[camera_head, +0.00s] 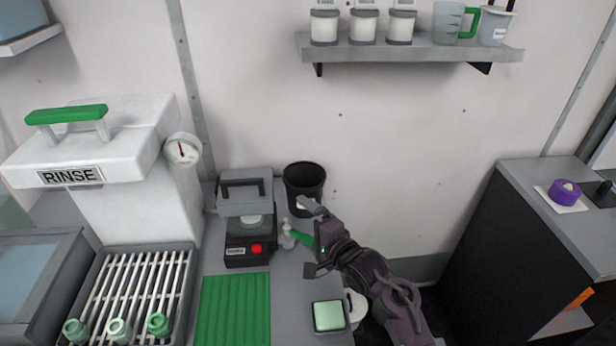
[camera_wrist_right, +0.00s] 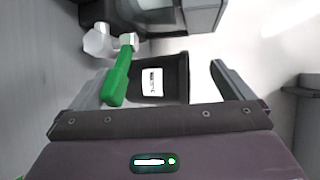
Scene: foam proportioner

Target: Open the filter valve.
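The filter valve (camera_head: 289,235) is a small pale fitting with a green lever handle (camera_head: 302,239), beside the grey and black machine on the counter. In the right wrist view the green handle (camera_wrist_right: 119,72) runs from a metallic joint toward the camera. My right gripper (camera_head: 309,238) is open around the handle's free end. In the right wrist view the handle lies between the fingers of the right gripper (camera_wrist_right: 163,82), much closer to the left finger, with a wide gap to the right one. Contact cannot be told. My left gripper is out of view.
The machine (camera_head: 247,215) with a red button stands left of the valve. A black bin (camera_head: 305,188) is behind it. A tray with a light green block (camera_head: 328,316) sits in front. A green ribbed mat (camera_head: 235,310) and a rack (camera_head: 135,290) lie left.

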